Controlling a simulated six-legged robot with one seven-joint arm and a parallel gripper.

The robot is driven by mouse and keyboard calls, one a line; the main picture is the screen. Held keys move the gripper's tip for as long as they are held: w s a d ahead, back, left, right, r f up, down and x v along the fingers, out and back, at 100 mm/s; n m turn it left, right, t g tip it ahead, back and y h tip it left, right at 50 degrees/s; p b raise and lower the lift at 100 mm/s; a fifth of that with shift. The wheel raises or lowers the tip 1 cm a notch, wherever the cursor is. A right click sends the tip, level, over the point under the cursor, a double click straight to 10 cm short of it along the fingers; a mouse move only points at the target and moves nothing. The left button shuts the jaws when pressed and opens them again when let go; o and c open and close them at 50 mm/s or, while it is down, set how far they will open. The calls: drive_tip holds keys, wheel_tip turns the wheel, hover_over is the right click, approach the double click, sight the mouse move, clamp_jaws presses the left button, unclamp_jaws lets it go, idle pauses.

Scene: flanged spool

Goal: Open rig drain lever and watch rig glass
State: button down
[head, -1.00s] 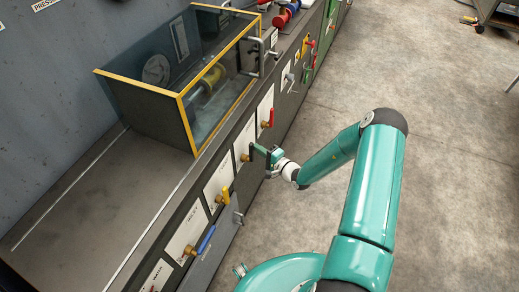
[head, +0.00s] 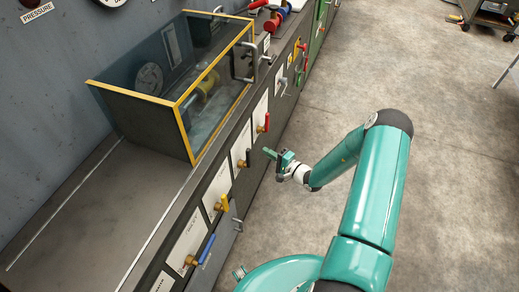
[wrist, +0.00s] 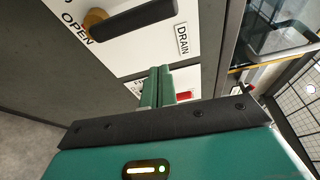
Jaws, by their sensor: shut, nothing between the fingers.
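The drain lever (head: 247,157) has a black handle on a brass hub and sits on a white plate on the bench's front panel. In the wrist view, the black handle (wrist: 148,14) runs from the hub toward the DRAIN label, with the word OPEN beside the hub on the other side. The rig's glass box (head: 213,110) has yellow edges and stands on the bench top, with a yellow spool-like part inside. My gripper (head: 268,153) is shut and empty, to the right of the drain lever and apart from it. Its green fingers (wrist: 157,88) show together in the wrist view.
A red lever (head: 264,124) is farther along the panel; a yellow lever (head: 222,204) and a blue lever (head: 207,248) are nearer. A metal handle (head: 246,65) stands out from the box's far end. The concrete floor (head: 330,110) right of the bench is open.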

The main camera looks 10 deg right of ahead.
drive_tip(key=v, duration=0.5)
drive_tip(key=shift+s+d+f, duration=0.15)
drive_tip(key=shift+s+d, duration=0.05)
drive_tip(key=shift+s, duration=0.1)
drive_tip(key=s+a+r+n+g, duration=0.3)
drive_tip(key=a+r+g, duration=0.1)
drive_tip(key=r, duration=0.3)
drive_tip(key=s+a+r+n+g+y, duration=0.1)
drive_tip(key=s+a+r+n+g, duration=0.25)
drive_tip(key=r, duration=0.35)
drive_tip(key=s+a+r+n+g, duration=0.25)
drive_tip(key=a+r+g, duration=0.2)
drive_tip(key=r, duration=0.35)
drive_tip(key=s+d+r+n+t+h, duration=0.2)
drive_tip(key=s+r+h, duration=0.9)
drive_tip(key=s+r, duration=0.6)
drive_tip(key=shift+s+d+r+n+t, duration=0.4)
drive_tip(key=shift+d+r+t, duration=0.2)
drive_tip(key=shift+d+r, duration=0.3)
drive_tip(key=shift+f, duration=0.1)
drive_tip(key=shift+s, duration=0.1)
